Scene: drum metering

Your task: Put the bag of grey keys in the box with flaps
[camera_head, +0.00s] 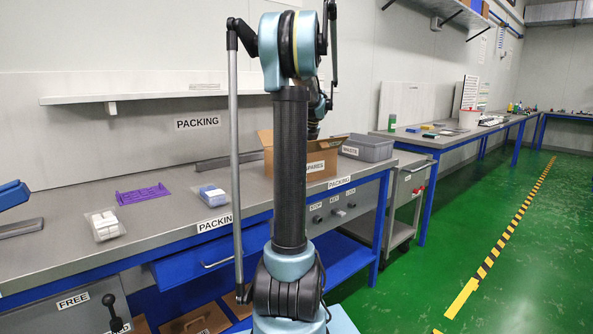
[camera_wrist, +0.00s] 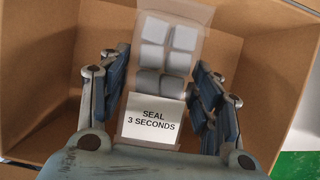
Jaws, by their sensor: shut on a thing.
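The bag of grey keys (camera_wrist: 168,47) is clear, with several pale and darker grey key blocks showing through it. My gripper (camera_wrist: 160,105) is shut on it in the wrist view, the fingers on either side of its near end. A white card reading "SEAL 3 SECONDS" (camera_wrist: 152,119) shows between the fingers. The brown cardboard box with flaps (camera_wrist: 40,75) surrounds the bag in this view, so the bag is over or inside its opening; its exact height is unclear. In the head view the box (camera_head: 330,157) stands open on the bench, and my arm hides the gripper and bag.
A grey waste bin (camera_head: 370,150) stands right of the box. A bag of white blocks (camera_head: 105,225), a blue-and-white bag (camera_head: 212,195) and a purple rack (camera_head: 143,194) lie on the grey bench (camera_head: 170,215). A wall shelf (camera_head: 160,94) runs above.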

